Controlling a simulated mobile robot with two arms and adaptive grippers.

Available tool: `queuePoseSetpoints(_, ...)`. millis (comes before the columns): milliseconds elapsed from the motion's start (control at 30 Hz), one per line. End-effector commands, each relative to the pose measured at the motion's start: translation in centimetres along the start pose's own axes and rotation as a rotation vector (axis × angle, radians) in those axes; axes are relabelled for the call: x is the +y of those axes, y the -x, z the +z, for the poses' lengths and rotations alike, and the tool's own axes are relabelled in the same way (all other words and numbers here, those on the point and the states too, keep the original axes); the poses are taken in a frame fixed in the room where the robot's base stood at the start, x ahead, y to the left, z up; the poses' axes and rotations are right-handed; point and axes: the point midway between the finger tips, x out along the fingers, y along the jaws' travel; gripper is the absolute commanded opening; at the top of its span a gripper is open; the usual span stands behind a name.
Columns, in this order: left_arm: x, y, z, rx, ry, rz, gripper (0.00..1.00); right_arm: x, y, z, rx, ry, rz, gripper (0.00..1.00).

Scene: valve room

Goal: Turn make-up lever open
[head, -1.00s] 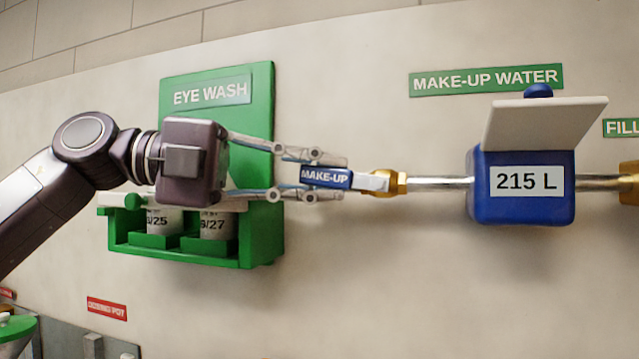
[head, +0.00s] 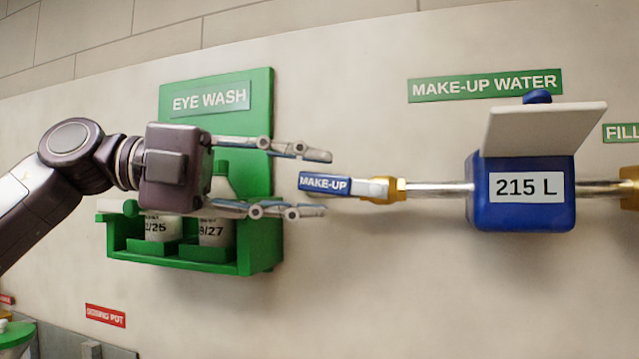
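The make-up lever (head: 325,185) is a blue handle with a white "MAKE-UP" label in the head view. It lies nearly level, in line with the pipe, and joins a brass valve (head: 392,189) at its right end. My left gripper (head: 325,184) comes in from the left and is open. Its two fingers are spread apart, one above and one below the lever's left end, with clear gaps to it. I see no contact. My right gripper is not in view.
A blue meter (head: 520,213) reading "215 L" with a raised pale lid (head: 545,125) sits on the pipe to the right. A green eye wash holder (head: 262,225) with bottles is on the wall behind my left gripper. The wall below the lever is clear.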

Motion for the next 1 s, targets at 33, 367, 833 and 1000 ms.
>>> queuePoseSetpoints(33,-0.1,1.2,0.1,-0.004,0.0,-0.003,0.34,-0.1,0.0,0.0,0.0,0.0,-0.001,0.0)
queuePoseSetpoints(367,0.0,7.9,0.1,-0.003,0.002,-0.003,0.34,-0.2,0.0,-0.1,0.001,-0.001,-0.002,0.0)
queuePoseSetpoints(833,0.1,10.0,0.1,-0.001,0.001,-0.001,0.34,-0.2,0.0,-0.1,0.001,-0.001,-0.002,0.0)
queuePoseSetpoints(1000,-0.6,10.1,0.0,-0.001,0.009,-0.03,0.19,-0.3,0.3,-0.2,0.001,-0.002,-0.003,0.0)
